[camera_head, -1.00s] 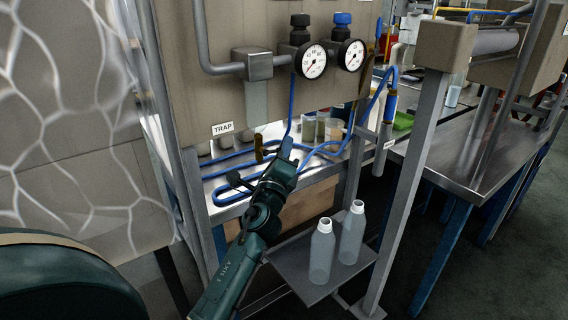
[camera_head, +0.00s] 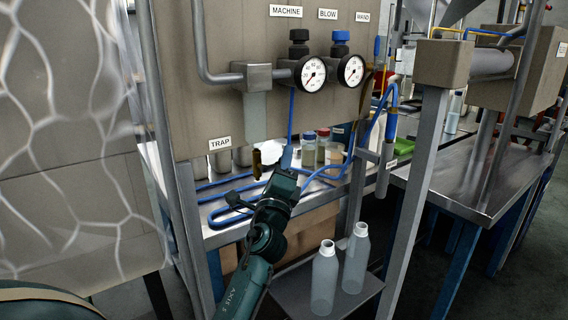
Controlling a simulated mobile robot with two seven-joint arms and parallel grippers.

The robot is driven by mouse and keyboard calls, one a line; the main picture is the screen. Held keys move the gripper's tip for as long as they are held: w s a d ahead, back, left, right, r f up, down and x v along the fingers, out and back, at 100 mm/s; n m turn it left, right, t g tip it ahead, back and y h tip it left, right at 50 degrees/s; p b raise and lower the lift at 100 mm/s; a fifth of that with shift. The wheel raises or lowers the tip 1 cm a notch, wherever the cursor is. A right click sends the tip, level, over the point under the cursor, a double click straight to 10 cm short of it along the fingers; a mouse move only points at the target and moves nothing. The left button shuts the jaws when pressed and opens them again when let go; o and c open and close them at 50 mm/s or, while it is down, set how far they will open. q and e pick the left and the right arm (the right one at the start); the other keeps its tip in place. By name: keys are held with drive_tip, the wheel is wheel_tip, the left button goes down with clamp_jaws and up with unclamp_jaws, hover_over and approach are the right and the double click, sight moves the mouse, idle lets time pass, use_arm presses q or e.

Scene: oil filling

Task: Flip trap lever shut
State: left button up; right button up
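The white TRAP label (camera_head: 220,143) is on the lower edge of the beige panel. Just right of and below it hangs a small brass fitting (camera_head: 257,165), which looks like the trap lever; its exact setting is too small to tell. My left gripper (camera_head: 286,158) reaches up from below, its bluish tip just right of the brass fitting. A narrow gap seems to lie between them. The fingers look like one narrow shape, so their opening cannot be told. My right gripper is not in view.
Two pressure gauges (camera_head: 311,73) with knobs sit on the panel (camera_head: 215,115) above. Blue hose (camera_head: 225,183) loops over the metal bench behind my gripper. Two clear bottles (camera_head: 325,280) stand on a low shelf (camera_head: 290,290). A grey post (camera_head: 418,190) stands to the right.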

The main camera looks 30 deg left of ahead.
use_arm(q)
drive_tip(key=shift+o, duration=0.4)
drive_tip(key=shift+f, duration=0.1)
drive_tip(key=shift+s+d+f, duration=0.1)
drive_tip(key=shift+s+f, duration=0.05)
drive_tip(key=shift+s, duration=0.15)
drive_tip(key=b+v, duration=0.3)
drive_tip(key=v, duration=0.9)
drive_tip(key=shift+s, duration=0.2)
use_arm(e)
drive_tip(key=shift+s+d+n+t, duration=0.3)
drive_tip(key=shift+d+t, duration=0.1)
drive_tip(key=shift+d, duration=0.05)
use_arm(q)
drive_tip(key=shift+d, duration=0.1)
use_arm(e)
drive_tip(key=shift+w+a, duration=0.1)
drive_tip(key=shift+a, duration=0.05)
